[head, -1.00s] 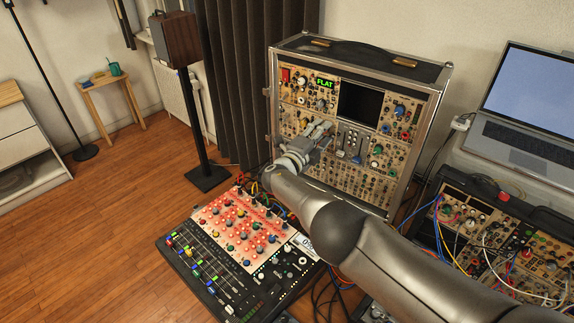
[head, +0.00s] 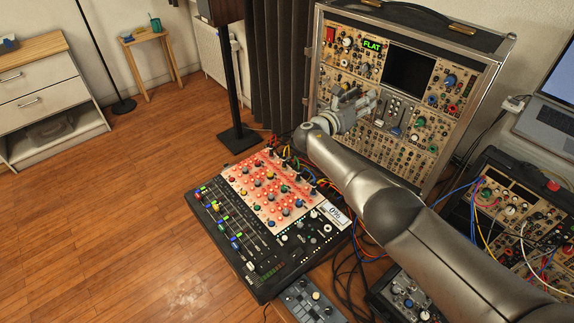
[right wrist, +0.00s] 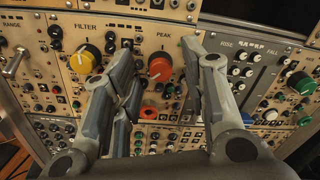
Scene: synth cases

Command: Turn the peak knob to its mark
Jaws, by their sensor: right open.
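The peak knob (right wrist: 160,70) is a round orange-red knob under the word PEAK on a beige panel in the right wrist view. My right gripper (right wrist: 159,64) is open, with one finger on each side of the knob and gaps visible between. In the head view the same right gripper (head: 358,106) is in front of the upper left part of the synth case (head: 487,122) and hides the knob there. A green FLAT display (head: 372,45) is lit above it. My left gripper is not in view.
A mixer (head: 236,240) with red-lit knobs stands in front of the case. More modules and cables (head: 510,210) lie at the right.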

